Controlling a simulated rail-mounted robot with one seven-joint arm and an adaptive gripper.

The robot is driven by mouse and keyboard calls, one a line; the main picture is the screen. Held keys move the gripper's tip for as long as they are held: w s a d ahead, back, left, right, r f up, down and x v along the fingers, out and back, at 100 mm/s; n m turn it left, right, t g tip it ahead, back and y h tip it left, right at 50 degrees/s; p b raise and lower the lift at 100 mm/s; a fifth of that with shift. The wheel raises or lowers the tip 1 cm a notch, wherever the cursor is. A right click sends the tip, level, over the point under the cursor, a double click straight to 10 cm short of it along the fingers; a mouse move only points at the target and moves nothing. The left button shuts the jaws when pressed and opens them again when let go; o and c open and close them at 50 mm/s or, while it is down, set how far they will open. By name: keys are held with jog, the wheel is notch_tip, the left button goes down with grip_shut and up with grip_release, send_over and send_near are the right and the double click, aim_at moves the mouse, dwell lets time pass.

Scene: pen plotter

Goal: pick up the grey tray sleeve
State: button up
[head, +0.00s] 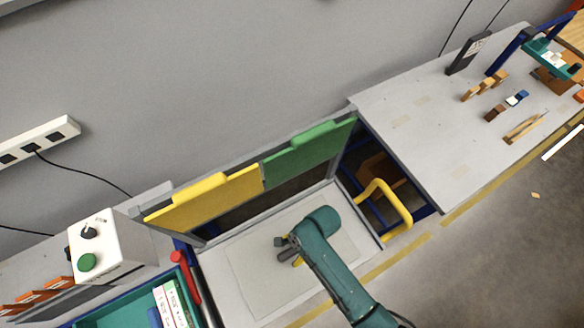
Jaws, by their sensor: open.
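My gripper (284,247) is dark grey and hangs over the pale flat panel at the lower middle, at the end of my teal arm. It is open, and I see nothing held in it. A small yellow piece (298,262) shows just below the gripper, partly hidden by my arm. I cannot tell for sure which thing is the grey tray sleeve. A dark grey upright slab (462,57) with a pale label stands on the right table, far from my gripper. Part of the panel is hidden under my arm.
A yellow board (205,203) and a green board (308,155) stand behind the panel. A white control box (103,247) with a green button and a teal tray (118,308) are at the left. A yellow handle (398,207) rises right of the panel. The right table (425,150) has free room in front.

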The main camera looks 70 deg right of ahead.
jog(key=shift+f, duration=0.25)
jog(key=shift+c, duration=0.4)
grip_shut()
